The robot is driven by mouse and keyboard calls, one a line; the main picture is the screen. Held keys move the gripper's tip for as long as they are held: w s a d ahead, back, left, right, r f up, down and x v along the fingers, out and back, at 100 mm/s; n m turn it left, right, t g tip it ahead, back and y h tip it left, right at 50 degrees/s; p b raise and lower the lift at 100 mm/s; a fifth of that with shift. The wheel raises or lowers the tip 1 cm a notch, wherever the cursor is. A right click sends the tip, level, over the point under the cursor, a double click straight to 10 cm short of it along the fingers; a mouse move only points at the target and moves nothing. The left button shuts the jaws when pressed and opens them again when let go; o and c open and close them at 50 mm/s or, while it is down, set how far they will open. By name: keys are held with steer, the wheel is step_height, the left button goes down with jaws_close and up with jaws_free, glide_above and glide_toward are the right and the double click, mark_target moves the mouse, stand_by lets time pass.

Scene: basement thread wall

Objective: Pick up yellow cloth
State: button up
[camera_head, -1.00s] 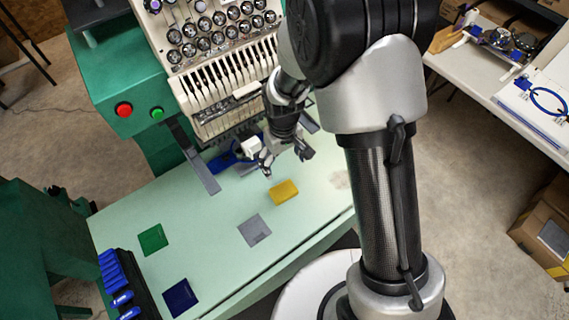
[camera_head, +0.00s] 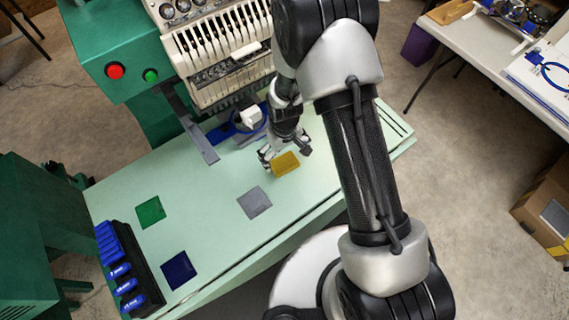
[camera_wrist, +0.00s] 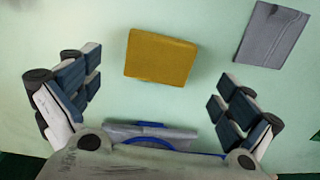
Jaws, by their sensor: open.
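The yellow cloth (camera_head: 286,163) is a small folded rectangle lying flat on the pale green table (camera_head: 225,222). In the wrist view the yellow cloth (camera_wrist: 160,56) lies ahead of and between the spread fingers, a little left of the picture's middle. My gripper (camera_head: 284,155) is open and empty, close above the cloth in the head view. In the wrist view my gripper (camera_wrist: 160,95) shows both fingers wide apart, and neither touches the cloth. The exact height above the cloth is hard to tell.
A grey cloth (camera_head: 254,202), a green cloth (camera_head: 150,212) and a dark blue cloth (camera_head: 178,270) lie on the table. A rack of blue items (camera_head: 122,268) stands at the left end. The embroidery-like machine (camera_head: 220,50) with its grey arm (camera_head: 195,130) rises behind.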

mark_target(284, 162)
step_height(284, 162, down, 4)
steer(key=shift+r+b, duration=0.15)
steer(key=shift+b, duration=0.35)
steer(key=shift+c, duration=0.5)
steer(key=c, duration=0.9)
